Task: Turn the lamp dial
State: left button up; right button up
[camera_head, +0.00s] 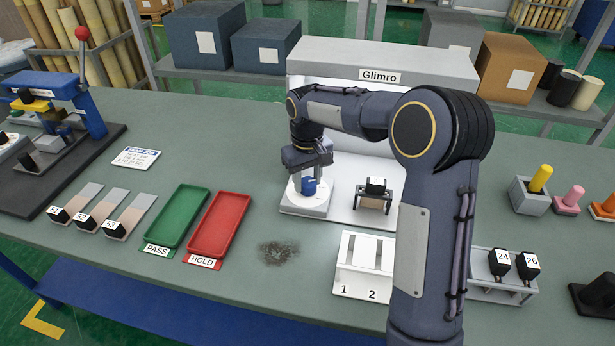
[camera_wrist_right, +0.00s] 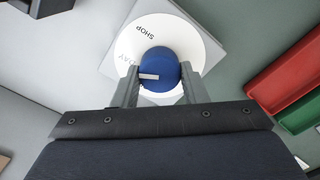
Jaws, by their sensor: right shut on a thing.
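The lamp dial is a blue knob (camera_head: 309,186) on a round white plate (camera_head: 304,202) at the left front of the white Glimro lamp booth (camera_head: 340,80). In the right wrist view the blue knob (camera_wrist_right: 160,72) has a white pointer mark, and the white plate (camera_wrist_right: 140,35) carries the words "SHOP" and "DAY" in part. My right gripper (camera_head: 309,172) is over the dial from above. In the wrist view its two fingers (camera_wrist_right: 158,88) stand on either side of the knob and are shut on it. The plate's near part is hidden by the gripper. My left gripper is not in view.
A small black-topped stand (camera_head: 375,190) is right of the dial inside the booth. A green tray (camera_head: 180,215) and a red tray (camera_head: 220,225) lie to the left. A white rack (camera_head: 362,265) is in front. My right arm covers the booth's right side.

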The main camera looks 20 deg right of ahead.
aim_at(308, 181)
dwell(0.4)
jog(key=o, duration=1)
notch_tip(308, 181, up, 8)
jog(key=shift+f, duration=0.1)
